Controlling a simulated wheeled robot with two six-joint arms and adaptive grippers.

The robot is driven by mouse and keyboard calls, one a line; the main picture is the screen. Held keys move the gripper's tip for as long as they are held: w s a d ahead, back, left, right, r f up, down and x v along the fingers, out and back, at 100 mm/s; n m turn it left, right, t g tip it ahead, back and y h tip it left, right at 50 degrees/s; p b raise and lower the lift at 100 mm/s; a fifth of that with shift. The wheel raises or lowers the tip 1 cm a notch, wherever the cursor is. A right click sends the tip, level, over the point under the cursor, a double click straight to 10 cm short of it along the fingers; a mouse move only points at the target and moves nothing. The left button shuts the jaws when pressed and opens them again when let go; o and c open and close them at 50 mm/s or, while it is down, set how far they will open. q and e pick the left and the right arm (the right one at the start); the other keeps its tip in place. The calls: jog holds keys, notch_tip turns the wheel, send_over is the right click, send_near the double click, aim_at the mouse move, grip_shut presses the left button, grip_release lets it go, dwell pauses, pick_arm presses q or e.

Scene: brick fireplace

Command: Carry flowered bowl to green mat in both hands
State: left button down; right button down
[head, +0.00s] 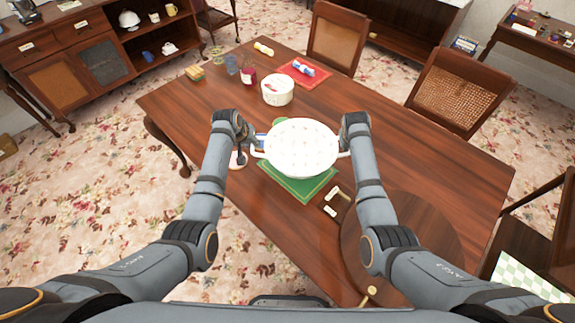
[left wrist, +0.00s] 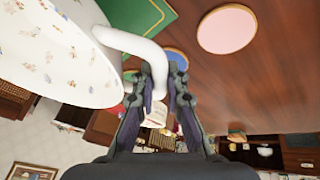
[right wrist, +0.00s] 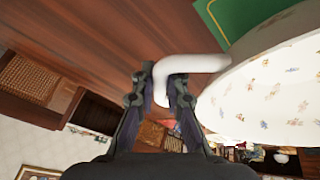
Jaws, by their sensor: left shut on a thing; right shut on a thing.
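The flowered bowl (head: 301,146) is white with small printed flowers and two side handles. It is held up over the green mat (head: 306,190), which lies on the wooden table and is partly hidden by the bowl. My left gripper (head: 249,143) is shut on the handle at the bowl's left; the handle (left wrist: 140,45) shows between its fingers in the left wrist view. My right gripper (head: 348,150) is shut on the opposite handle, which shows in the right wrist view (right wrist: 190,64). The bowl looks about level. A gap to the mat shows in the wrist views.
A white round container (head: 277,91) stands behind the bowl. A red mat (head: 304,73) with a blue-and-white item lies farther back. Small pale items (head: 332,203) lie right of the green mat. A round dark board (head: 425,235) lies front right. The table's right side (head: 430,150) is clear.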

pick_arm(q)
jog(key=shift+a+r+p, duration=0.5)
jog(key=shift+r, duration=0.1)
pick_arm(e)
jog(key=shift+w+a+r, duration=0.25)
jog(key=shift+a+r, duration=0.25)
jog(key=shift+r, duration=0.05)
